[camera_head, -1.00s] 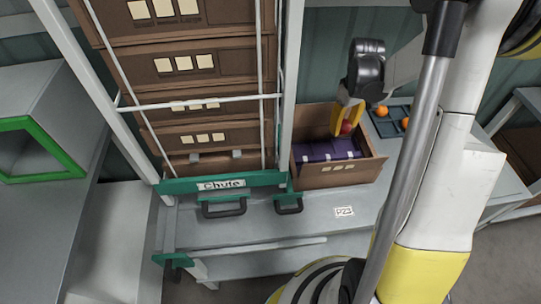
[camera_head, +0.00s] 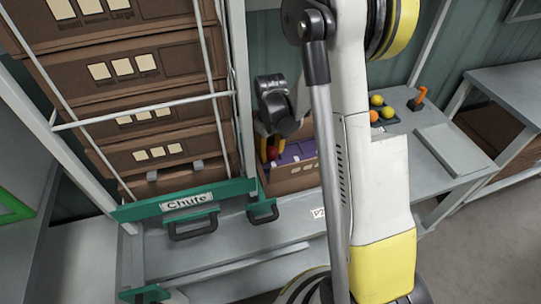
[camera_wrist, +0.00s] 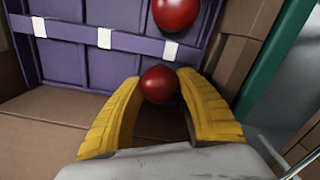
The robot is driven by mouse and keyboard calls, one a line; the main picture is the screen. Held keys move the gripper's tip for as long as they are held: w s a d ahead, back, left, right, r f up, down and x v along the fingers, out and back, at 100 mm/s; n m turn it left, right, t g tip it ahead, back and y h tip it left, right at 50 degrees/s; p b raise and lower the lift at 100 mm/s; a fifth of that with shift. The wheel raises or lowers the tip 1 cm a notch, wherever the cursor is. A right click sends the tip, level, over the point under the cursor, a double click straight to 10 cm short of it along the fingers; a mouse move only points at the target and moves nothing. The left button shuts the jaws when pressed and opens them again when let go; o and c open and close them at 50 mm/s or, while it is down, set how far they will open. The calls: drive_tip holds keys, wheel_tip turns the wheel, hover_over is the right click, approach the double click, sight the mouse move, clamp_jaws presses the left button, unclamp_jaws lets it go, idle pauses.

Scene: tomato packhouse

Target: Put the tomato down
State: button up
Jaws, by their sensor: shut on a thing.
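My gripper (camera_wrist: 160,95) has two yellow fingers shut on a red tomato (camera_wrist: 160,84), held at the fingertips. In the head view the gripper (camera_head: 268,150) and the held tomato (camera_head: 272,154) are over the left part of an open brown box (camera_head: 292,184). Inside the box is a purple tray (camera_wrist: 110,66) with white strips; part of it shows in the head view (camera_head: 298,151). A second red tomato (camera_wrist: 176,13) is at the tray in the wrist view, cut by the top edge. I cannot tell whether the held tomato touches anything.
My arm hides the box's right side.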

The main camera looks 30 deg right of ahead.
sight(270, 149)
drive_tip(key=shift+w+f, duration=0.15)
drive_tip(key=shift+f, duration=0.15)
drive_tip(key=shift+r, duration=0.1)
drive_tip(key=o, duration=0.5)
wheel_tip(270, 149, up, 12)
drive_tip(key=p, duration=0.4)
